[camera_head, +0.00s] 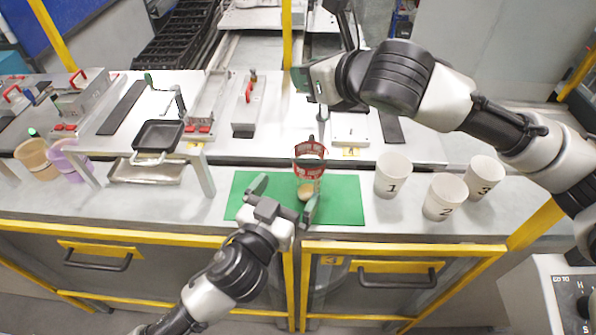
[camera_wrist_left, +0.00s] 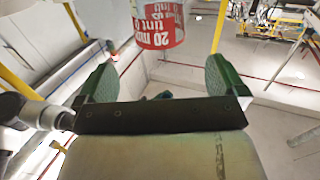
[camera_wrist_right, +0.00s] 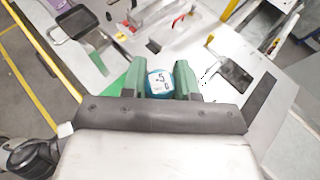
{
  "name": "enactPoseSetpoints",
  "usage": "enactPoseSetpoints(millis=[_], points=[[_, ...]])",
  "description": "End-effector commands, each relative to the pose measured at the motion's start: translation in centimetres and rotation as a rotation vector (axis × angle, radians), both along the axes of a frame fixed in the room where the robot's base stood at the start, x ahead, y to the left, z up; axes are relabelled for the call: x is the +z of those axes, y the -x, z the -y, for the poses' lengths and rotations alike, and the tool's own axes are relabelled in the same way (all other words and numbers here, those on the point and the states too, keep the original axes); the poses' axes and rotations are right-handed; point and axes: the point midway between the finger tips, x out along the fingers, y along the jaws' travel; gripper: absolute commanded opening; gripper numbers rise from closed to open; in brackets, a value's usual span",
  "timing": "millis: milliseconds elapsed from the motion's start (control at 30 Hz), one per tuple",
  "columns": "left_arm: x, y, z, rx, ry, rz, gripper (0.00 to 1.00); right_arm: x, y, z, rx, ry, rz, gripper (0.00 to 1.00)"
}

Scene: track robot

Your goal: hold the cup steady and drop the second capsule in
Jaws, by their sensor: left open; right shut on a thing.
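A clear cup with a red printed band (camera_head: 310,152) stands on the green mat (camera_head: 343,200). A tan round thing (camera_head: 306,191) shows low at the cup; I cannot tell if it is inside. My left gripper (camera_head: 284,197) is open, its fingers reaching toward the cup from the near side. In the left wrist view the red band (camera_wrist_left: 160,24) shows beyond and between the open fingertips, apart from them. My right gripper (camera_head: 318,92) is above and behind the cup. In the right wrist view it is shut on a teal capsule with a white printed face (camera_wrist_right: 160,82).
White paper cups marked 1 (camera_head: 392,176), 2 (camera_head: 444,197) and 3 (camera_head: 483,179) stand right of the mat. A black square pan (camera_head: 158,136) lies at the left. Tan (camera_head: 35,157) and purple (camera_head: 70,158) cups stand far left. Yellow-framed drawers line the front.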

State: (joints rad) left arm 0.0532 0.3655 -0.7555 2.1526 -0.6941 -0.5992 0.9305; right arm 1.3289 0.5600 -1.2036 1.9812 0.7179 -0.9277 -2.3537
Motion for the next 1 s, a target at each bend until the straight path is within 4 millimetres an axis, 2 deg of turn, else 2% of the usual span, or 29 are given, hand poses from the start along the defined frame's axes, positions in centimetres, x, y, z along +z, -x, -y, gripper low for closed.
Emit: enactPoseSetpoints(millis=[300, 500, 700, 1000], points=[[0.1, -5.7, 2.4, -0.001, -0.006, 0.004, 1.00, 0.0, 0.0, 0.0, 0.000, 0.000, 0.000, 0.07], [0.0, -8.4, 3.5, -0.001, -0.006, 0.003, 1.00, 0.0, 0.0, 0.0, 0.000, 0.000, 0.000, 0.07], [0.0, -9.6, 4.0, -0.001, -0.005, 0.000, 1.00, 0.0, 0.0, 0.0, 0.000, 0.000, 0.000, 0.07], [0.0, -9.7, 4.1, -0.001, -0.005, 0.001, 1.00, 0.0, 0.0, 0.0, 0.000, 0.000, 0.000, 0.07]])
